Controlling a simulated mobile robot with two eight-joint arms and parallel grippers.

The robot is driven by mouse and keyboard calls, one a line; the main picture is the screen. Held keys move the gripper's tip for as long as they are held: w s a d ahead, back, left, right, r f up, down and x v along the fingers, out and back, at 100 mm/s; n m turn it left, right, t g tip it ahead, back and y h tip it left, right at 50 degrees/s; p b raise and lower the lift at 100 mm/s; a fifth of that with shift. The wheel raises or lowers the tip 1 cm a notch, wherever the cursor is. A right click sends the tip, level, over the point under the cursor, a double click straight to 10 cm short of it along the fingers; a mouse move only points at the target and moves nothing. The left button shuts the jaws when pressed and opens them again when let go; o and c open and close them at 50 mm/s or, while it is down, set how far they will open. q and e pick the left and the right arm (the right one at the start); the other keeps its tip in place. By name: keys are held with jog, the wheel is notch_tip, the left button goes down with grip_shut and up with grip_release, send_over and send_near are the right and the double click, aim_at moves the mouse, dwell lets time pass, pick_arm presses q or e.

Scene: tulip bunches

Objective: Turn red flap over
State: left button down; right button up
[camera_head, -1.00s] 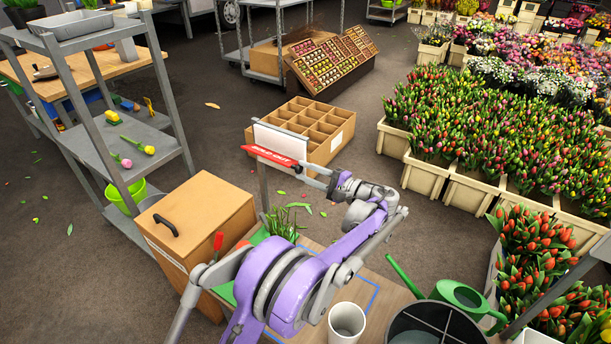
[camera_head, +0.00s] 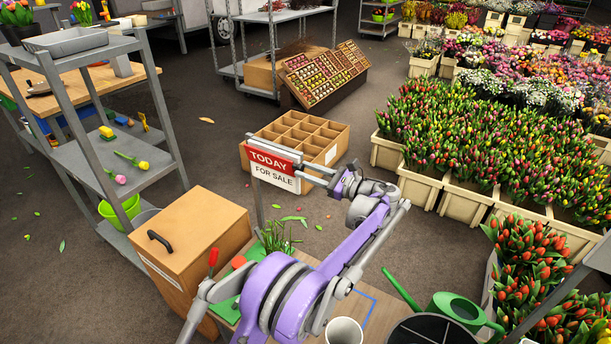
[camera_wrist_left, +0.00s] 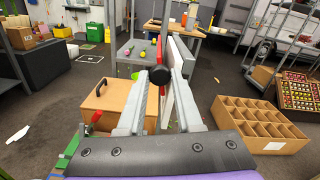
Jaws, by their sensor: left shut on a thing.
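The red flap (camera_head: 263,157) reads "TODAY" and hangs down against the sign's white panel (camera_head: 272,176), which shows "FOR SALE" below it. The sign stands on a thin grey post (camera_head: 257,203). My left gripper (camera_head: 305,177) is at the right edge of the sign. In the left wrist view my left gripper (camera_wrist_left: 160,80) has its fingertips shut at a black round knob (camera_wrist_left: 159,75) beside the upright panels, which show nearly edge-on. The flap's red face is hardly visible there. My right gripper is not in view.
A brown box (camera_head: 195,235) with a black handle stands left of the sign. A compartment crate (camera_head: 318,150) is on the floor behind it. A grey shelf cart (camera_head: 95,150) is at the left. A green watering can (camera_head: 455,306) and a white cup (camera_head: 344,332) are near the front.

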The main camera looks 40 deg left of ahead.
pick_arm(q)
jog(key=shift+w+m, duration=0.6)
jog(key=shift+m, duration=0.7)
jog(key=shift+r, duration=0.1)
jog(key=c, duration=0.6)
grip_release()
jog(key=w+d, duration=0.1)
jog(key=d, duration=0.9)
jog(key=shift+w+d+p, duration=0.15)
jog(key=shift+d+p, duration=0.15)
jog(key=shift+p, duration=0.1)
